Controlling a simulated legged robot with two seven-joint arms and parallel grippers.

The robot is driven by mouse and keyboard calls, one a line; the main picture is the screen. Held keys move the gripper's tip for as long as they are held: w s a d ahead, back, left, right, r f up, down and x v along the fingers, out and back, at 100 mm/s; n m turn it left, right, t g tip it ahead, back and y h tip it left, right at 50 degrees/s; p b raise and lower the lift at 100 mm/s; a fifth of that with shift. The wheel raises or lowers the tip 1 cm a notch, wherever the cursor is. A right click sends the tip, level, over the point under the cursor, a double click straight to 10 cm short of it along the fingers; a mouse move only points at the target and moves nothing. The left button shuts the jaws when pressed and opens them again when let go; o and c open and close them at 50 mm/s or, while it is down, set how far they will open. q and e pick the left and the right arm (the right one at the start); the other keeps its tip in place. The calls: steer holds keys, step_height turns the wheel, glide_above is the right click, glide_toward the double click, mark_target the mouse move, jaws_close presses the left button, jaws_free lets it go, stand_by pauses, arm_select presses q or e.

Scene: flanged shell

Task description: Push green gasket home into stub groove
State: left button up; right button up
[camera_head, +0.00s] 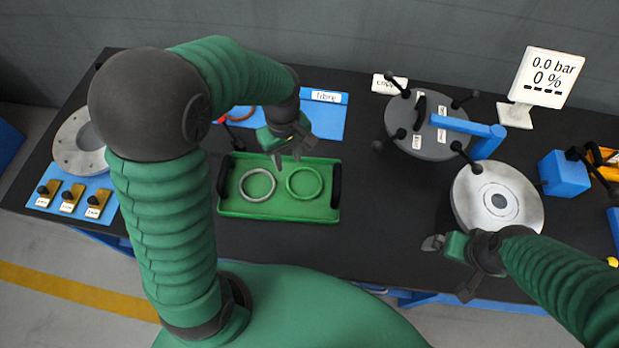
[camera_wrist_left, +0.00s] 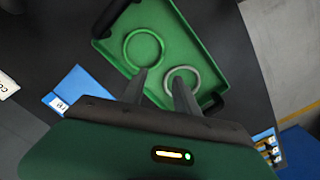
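The green gasket (camera_head: 304,199) is a thin ring lying flat in the right part of the green tray (camera_head: 230,208). It also shows in the left wrist view (camera_wrist_left: 126,48). My left gripper (camera_head: 288,160) is over the tray's back edge, fingers apart and empty, pointing down. In the left wrist view, its fingertips (camera_wrist_left: 160,82) appear between the two rings. A round metal face with concentric rings, seemingly the stub (camera_head: 470,200), is at the right; its groove is too small to make out. My right gripper (camera_head: 448,268) is open and empty at the stub's front left, partly over the table edge.
A grey ring (camera_head: 257,202) lies left of the green one. A dark round cover (camera_head: 437,142) with knobs on a blue arm (camera_head: 470,127) stands behind the stub. The gauge (camera_head: 543,76) reads 0.0 bar, 0 %. The table between tray and stub is clear.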

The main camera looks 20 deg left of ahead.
arm_select(q)
glide_toward(289, 189)
steer(key=d, duration=0.2)
steer(key=f, duration=0.2)
steer(key=a+f, duration=0.1)
steer(key=f, duration=0.2)
steer(key=a+f, duration=0.1)
steer(key=f, duration=0.2)
steer(key=shift+a, duration=0.15)
steer(key=shift+f, duration=0.25)
steer(key=shift+w+d, duration=0.1)
steer(key=shift+d, duration=0.35)
steer(key=shift+r, duration=0.1)
steer(key=c, duration=0.4)
steer(key=shift+a, duration=0.35)
jaws_close()
arm_select(e)
steer(key=shift+d+f, duration=0.25)
steer(key=shift+f, duration=0.1)
